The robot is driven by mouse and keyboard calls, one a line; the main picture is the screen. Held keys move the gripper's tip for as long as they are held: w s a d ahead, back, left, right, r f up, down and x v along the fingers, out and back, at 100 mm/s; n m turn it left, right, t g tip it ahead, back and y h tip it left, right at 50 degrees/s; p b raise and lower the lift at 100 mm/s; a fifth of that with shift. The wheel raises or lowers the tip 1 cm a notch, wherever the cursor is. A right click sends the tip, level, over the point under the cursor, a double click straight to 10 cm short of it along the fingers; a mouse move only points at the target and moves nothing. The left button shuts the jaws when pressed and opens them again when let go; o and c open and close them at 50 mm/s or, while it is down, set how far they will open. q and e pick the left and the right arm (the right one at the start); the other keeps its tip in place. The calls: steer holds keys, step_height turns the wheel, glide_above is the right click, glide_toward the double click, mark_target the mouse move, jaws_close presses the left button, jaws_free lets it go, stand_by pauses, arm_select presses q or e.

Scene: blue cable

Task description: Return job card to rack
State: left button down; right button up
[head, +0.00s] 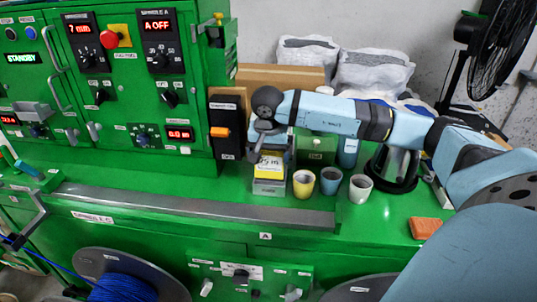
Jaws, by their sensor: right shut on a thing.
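My right arm reaches in from the right, and its gripper (264,139) points down at the middle of the green bench. It is shut on the top of a yellow card with dark print (270,163), which looks like the job card. The card stands roughly upright at a small grey rack (269,188) with a label on its front. The card's lower edge is hidden behind the rack's front, and I cannot tell how deep it sits. The fingertips are small and partly hidden. My left gripper does not show.
Right of the rack stand a yellow cup (303,184), a blue cup (331,181) and a grey cup (360,188). A steel jug (398,166) is behind them. An orange block (425,228) lies at the right. The green control cabinet (130,90) rises at the left.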

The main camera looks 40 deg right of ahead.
mark_target(269, 168)
steer(key=shift+f+b, duration=0.3)
steer(key=shift+f, duration=0.55)
arm_select(q)
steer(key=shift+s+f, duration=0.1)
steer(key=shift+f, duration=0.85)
steer(key=shift+b, duration=0.35)
arm_select(e)
steer(key=shift+f, duration=0.2)
arm_select(q)
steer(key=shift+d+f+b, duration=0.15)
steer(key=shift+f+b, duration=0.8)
steer(key=shift+b, duration=0.15)
arm_select(e)
steer(key=shift+f, duration=1.3)
arm_select(q)
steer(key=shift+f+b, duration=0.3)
steer(key=shift+b, duration=0.05)
arm_select(e)
steer(key=shift+f, duration=0.35)
steer(key=o, duration=0.7)
